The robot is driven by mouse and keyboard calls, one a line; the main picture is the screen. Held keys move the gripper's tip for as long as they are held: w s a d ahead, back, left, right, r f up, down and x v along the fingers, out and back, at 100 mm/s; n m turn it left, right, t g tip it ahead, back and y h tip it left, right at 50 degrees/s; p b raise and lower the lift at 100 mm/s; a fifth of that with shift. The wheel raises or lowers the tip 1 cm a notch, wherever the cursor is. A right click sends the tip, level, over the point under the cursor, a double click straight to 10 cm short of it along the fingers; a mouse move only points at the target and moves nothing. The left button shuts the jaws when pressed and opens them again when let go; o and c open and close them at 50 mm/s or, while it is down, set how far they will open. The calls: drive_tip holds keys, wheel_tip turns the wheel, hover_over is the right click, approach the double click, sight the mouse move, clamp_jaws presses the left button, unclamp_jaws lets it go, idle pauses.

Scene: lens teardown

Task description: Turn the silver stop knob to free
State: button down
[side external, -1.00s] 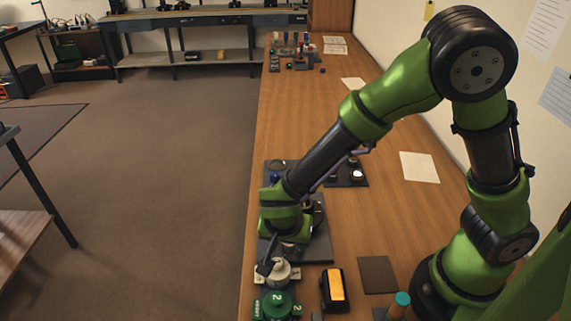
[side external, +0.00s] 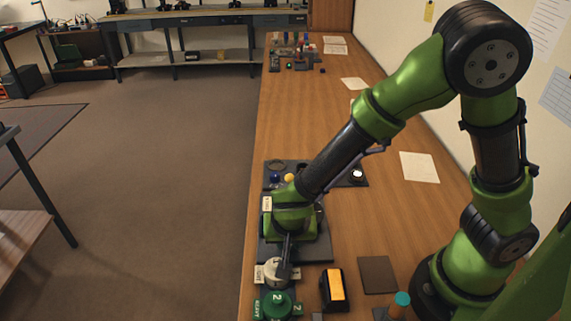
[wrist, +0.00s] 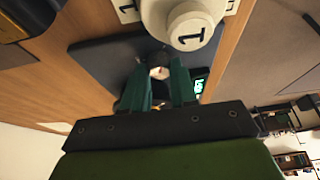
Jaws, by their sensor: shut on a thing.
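The silver stop knob (wrist: 159,72) shows as a small pale, rounded top between my fingertips in the wrist view. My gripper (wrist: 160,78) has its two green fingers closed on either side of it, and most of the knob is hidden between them. In the side view, my green wrist (side external: 292,220) is low over the dark plate (side external: 318,249), and its body hides the knob and fingertips. I cannot read any free or stop marking by the knob.
A white knob marked 1 (wrist: 190,27) stands close beside the gripper; it also shows in the side view (side external: 273,271). A green knob marked 2 (side external: 276,304) and a device with an orange face (side external: 335,286) stand nearer the front. Bare wood lies right of the plate.

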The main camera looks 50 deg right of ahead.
drive_tip(key=n+y, duration=0.1)
drive_tip(key=n, duration=0.2)
drive_tip(key=shift+n+t, duration=0.4)
drive_tip(key=n+y, duration=0.1)
drive_tip(key=n, duration=0.2)
drive_tip(key=shift+d+n+y, duration=0.15)
drive_tip(key=shift+n+y, duration=0.15)
drive_tip(key=n+y, duration=0.2)
drive_tip(key=n, duration=0.3)
drive_tip(key=shift+d, duration=0.15)
drive_tip(key=shift+r+n+y, duration=0.1)
drive_tip(key=shift+n+y, duration=0.2)
drive_tip(key=shift+n, duration=0.6)
drive_tip(key=c, duration=0.9)
unclamp_jaws()
drive_tip(key=shift+s+m, duration=0.1)
drive_tip(key=shift+m, duration=0.2)
